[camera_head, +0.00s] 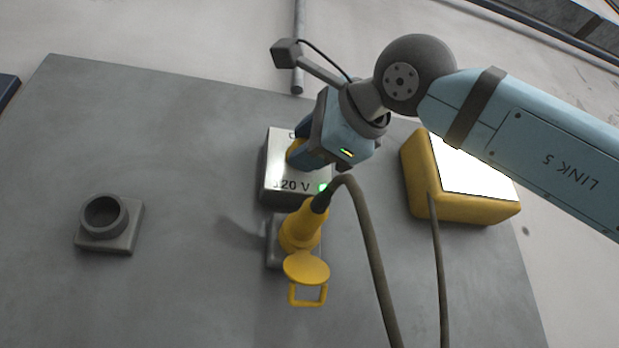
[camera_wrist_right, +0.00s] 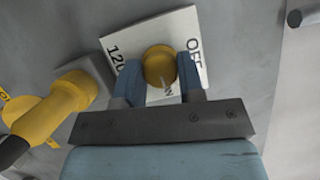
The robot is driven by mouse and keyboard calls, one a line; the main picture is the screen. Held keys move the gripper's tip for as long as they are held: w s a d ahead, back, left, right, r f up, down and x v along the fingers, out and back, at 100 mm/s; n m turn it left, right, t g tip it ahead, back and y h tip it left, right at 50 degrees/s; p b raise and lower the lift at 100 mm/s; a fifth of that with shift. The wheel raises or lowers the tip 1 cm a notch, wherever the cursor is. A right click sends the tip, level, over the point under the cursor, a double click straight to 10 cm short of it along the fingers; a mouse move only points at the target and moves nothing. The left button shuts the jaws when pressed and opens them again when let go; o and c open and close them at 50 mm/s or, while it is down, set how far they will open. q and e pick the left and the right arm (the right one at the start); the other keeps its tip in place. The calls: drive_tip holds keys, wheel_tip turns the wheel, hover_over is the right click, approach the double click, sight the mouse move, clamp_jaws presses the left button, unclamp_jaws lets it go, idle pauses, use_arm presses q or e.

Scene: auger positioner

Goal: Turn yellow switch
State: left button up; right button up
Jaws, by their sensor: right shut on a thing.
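The yellow switch (camera_wrist_right: 159,66) is a round knob on a white switch box (camera_head: 283,183) marked "120 V" and, in the right wrist view, "OFF". My right gripper (camera_wrist_right: 160,75) is shut on the switch, with one blue finger on each side of it. In the head view my right gripper (camera_head: 303,152) covers most of the knob and the upper right of the box. My left gripper is not in view.
A yellow plug (camera_head: 302,228) with a dark cable sits below the box, above a hanging yellow cap (camera_head: 306,268). A grey round socket (camera_head: 104,215) is at the left. A yellow box with a bright panel (camera_head: 418,180) stands right, partly behind my arm. The grey panel between is bare.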

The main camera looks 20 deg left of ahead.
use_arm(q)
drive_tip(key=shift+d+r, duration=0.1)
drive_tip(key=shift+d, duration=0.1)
use_arm(e)
drive_tip(key=shift+r, duration=0.15)
drive_tip(key=shift+d, duration=0.1)
drive_tip(key=o, duration=0.9)
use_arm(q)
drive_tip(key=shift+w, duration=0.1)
use_arm(e)
drive_tip(key=shift+s+d, duration=0.1)
use_arm(q)
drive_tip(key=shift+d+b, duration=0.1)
drive_tip(key=shift+b, duration=0.5)
use_arm(e)
drive_tip(key=v, duration=1.3)
drive_tip(key=shift+d, duration=0.1)
